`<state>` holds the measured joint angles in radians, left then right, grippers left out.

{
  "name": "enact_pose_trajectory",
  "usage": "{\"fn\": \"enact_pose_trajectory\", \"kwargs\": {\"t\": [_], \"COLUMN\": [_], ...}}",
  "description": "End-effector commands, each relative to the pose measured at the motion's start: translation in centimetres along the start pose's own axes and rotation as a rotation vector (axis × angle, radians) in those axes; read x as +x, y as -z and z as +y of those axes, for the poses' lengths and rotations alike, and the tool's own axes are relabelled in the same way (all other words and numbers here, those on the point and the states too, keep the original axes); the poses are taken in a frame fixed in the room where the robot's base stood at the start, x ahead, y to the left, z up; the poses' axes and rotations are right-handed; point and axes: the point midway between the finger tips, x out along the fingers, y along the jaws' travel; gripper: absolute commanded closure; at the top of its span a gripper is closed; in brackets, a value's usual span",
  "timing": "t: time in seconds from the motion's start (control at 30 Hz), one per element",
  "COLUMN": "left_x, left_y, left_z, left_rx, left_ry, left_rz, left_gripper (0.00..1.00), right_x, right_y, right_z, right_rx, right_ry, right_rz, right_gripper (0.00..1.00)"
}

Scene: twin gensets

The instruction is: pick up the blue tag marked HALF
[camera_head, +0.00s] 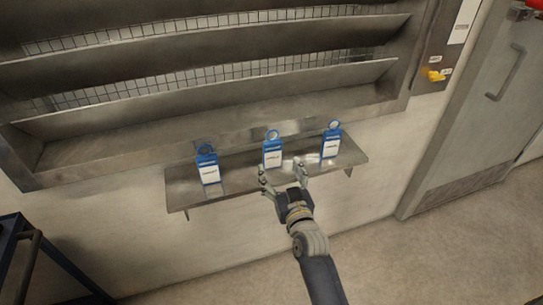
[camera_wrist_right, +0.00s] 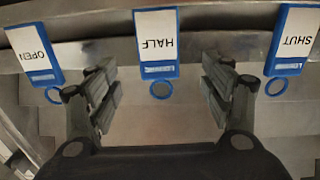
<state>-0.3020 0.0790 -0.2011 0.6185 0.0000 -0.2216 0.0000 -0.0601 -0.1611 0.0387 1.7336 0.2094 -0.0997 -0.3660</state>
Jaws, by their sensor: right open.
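The blue tag marked HALF (camera_wrist_right: 157,42) has a white label and a blue ring. It is in the middle of a row of three in the right wrist view, centred between my fingers and just beyond their tips. In the head view this middle tag (camera_head: 272,153) stands on a metal shelf (camera_head: 240,182). My right gripper (camera_head: 281,172) is open and empty, its fingers spread just in front of the tag. I see no contact. My left gripper is not in view.
Tags marked OPEN (camera_wrist_right: 34,52) and SHUT (camera_wrist_right: 292,38) flank the HALF tag, with gaps between them. A slatted metal louver (camera_head: 210,88) rises behind the shelf. A grey door (camera_head: 480,120) stands at right, and a dark blue frame (camera_head: 40,255) at lower left.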

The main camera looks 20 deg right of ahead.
Motion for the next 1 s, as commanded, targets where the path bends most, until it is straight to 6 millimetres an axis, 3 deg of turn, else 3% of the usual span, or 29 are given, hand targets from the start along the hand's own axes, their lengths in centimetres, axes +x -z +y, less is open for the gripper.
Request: {"fn": "enact_pose_trajectory", "kwargs": {"t": [0.1,0.43,0.7,1.0], "left_x": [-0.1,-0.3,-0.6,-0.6], "left_y": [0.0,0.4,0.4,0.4], "left_z": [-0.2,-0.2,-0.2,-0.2], "left_rx": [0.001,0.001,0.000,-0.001], "left_ry": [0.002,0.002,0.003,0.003], "left_rz": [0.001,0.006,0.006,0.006], "left_gripper": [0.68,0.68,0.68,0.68], "right_x": [1.9,4.4,7.8,8.7], "right_y": [0.1,0.2,0.3,0.2], "right_z": [0.0,0.1,0.1,0.1], "right_rx": [-0.001,-0.001,-0.001,-0.001], "right_ry": [0.000,0.000,0.001,0.000], "right_rz": [0.001,0.000,-0.001,-0.002], "right_gripper": [0.27,0.27,0.27,0.27]}}
